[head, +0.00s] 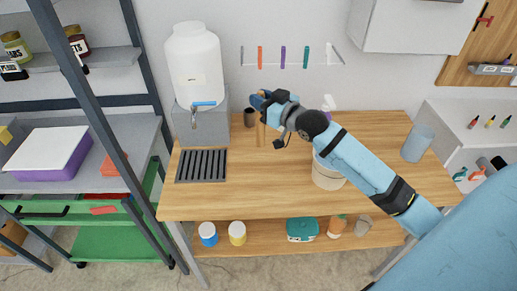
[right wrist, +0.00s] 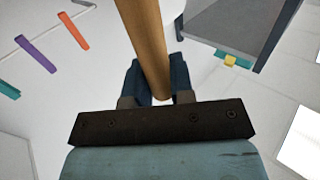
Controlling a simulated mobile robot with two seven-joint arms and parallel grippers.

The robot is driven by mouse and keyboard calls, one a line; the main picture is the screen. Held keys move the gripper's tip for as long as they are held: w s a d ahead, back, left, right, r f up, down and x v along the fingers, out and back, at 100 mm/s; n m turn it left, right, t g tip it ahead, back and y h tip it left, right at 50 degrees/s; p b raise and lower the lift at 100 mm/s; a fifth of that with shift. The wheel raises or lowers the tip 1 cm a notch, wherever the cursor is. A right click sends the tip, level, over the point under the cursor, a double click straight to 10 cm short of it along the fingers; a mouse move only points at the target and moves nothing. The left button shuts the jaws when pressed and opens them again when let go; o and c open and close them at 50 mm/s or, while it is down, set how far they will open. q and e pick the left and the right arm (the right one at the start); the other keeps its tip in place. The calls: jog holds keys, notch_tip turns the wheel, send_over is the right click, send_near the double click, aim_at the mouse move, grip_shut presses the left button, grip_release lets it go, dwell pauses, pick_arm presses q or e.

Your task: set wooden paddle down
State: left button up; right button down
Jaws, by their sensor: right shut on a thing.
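The wooden paddle (head: 261,134) shows in the head view as a short, upright light-brown piece below my right gripper (head: 262,102). In the right wrist view the paddle's round handle (right wrist: 146,35) runs between the two dark fingers of the right gripper (right wrist: 156,82), which is shut on it. The paddle is over the back part of the wooden workbench (head: 235,205); I cannot tell whether its lower end touches the top. My left gripper is not in view.
A dark cup (head: 250,120) stands just left of the paddle. A black drain grate (head: 201,166) and a white water tank (head: 195,60) are further left. A pale bucket (head: 327,180) is partly hidden under my right arm. A grey container (head: 417,143) stands at the right. The bench's front middle is clear.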

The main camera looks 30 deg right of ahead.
aim_at(262, 141)
notch_tip(262, 141, down, 11)
jog(key=shift+r+p, duration=0.1)
jog(key=shift+p, duration=0.25)
notch_tip(262, 141, down, 4)
jog(key=shift+r, duration=0.25)
jog(key=shift+f, duration=0.25)
jog(key=shift+f, duration=0.2)
jog(key=c, duration=1)
grip_release()
jog(key=shift+r, duration=0.15)
